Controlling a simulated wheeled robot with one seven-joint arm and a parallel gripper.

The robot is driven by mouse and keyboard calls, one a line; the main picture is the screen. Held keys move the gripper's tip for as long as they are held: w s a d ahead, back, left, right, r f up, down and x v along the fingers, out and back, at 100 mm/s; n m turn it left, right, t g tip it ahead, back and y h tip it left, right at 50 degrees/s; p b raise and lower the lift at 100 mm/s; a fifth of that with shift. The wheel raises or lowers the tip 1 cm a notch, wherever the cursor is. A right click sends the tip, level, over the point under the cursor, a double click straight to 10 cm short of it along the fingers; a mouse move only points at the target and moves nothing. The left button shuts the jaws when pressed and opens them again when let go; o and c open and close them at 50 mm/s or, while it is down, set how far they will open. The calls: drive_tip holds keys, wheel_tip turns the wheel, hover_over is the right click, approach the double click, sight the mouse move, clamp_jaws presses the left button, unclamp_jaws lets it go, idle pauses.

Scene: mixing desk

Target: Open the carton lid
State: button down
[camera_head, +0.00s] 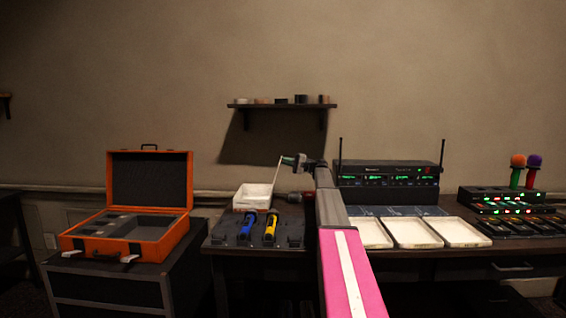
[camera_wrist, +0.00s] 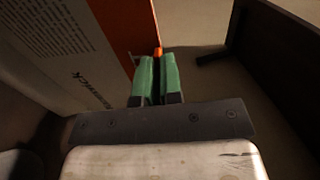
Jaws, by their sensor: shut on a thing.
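The white carton (camera_head: 252,197) stands on the small table left of the desk, its top open. Its lid (camera_head: 277,175) stands up nearly vertical from the right side, leaning a little right, seen edge-on. My gripper (camera_head: 293,161) is at the lid's upper edge. In the wrist view its green fingers (camera_wrist: 158,70) are closed together on a small orange tab (camera_wrist: 158,50). A white printed panel with an orange edge, apparently the lid (camera_wrist: 70,60), lies left of the fingers. The tab's grip is mostly hidden by the fingers.
A dark foam tray (camera_head: 256,240) with a blue and a yellow handle lies in front of the carton. An open orange case (camera_head: 130,250) is at left. White trays (camera_head: 413,233) and radio receivers (camera_head: 388,180) stand at right. A wall shelf (camera_head: 282,105) hangs above.

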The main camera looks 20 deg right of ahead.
drive_tip(key=shift+f, duration=0.25)
drive_tip(key=c, duration=1.3)
unclamp_jaws()
drive_tip(key=shift+r, duration=0.1)
drive_tip(key=s+a+r, duration=0.1)
drive_tip(key=a+r, duration=0.2)
drive_tip(key=s+a+r, duration=0.1)
drive_tip(key=a+r, duration=0.3)
drive_tip(key=s+a+r, duration=0.2)
drive_tip(key=a+r, duration=0.2)
